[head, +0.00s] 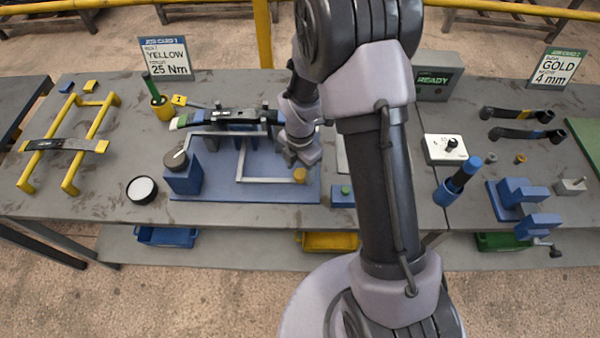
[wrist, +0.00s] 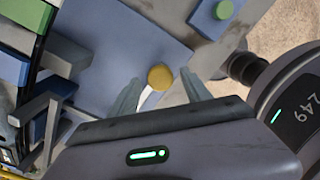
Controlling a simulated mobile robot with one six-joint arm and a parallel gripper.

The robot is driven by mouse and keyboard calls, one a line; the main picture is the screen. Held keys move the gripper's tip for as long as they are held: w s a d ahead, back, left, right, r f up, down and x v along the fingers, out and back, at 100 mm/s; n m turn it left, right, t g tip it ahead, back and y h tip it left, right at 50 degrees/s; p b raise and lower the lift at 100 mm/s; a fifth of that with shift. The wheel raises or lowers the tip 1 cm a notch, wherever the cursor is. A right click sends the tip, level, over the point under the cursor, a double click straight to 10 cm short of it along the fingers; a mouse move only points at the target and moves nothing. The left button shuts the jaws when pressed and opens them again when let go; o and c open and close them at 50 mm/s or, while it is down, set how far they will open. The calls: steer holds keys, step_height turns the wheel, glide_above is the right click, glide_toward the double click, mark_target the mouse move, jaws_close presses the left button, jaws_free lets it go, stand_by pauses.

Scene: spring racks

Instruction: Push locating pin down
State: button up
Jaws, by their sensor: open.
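The locating pin, with a round gold top (head: 300,175), stands at the right front of the blue fixture plate (head: 220,192). In the wrist view the gold pin top (wrist: 160,77) lies between the tips of my open fingers. My gripper (head: 303,161) is just above and behind the pin in the head view. It holds nothing. I cannot tell whether the fingers touch the pin or how high its top stands. A light angled bar (head: 240,165) runs across the plate to the pin.
A blue block with a round dial (head: 182,172) stands at the plate's left. A small blue block with a green button (head: 344,190) is right of the pin. Yellow rails (head: 75,150) stand far left. The table's front edge is close in front of the plate.

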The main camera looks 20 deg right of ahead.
steer(key=shift+f, duration=0.45)
jaws_close()
stand_by(1.1)
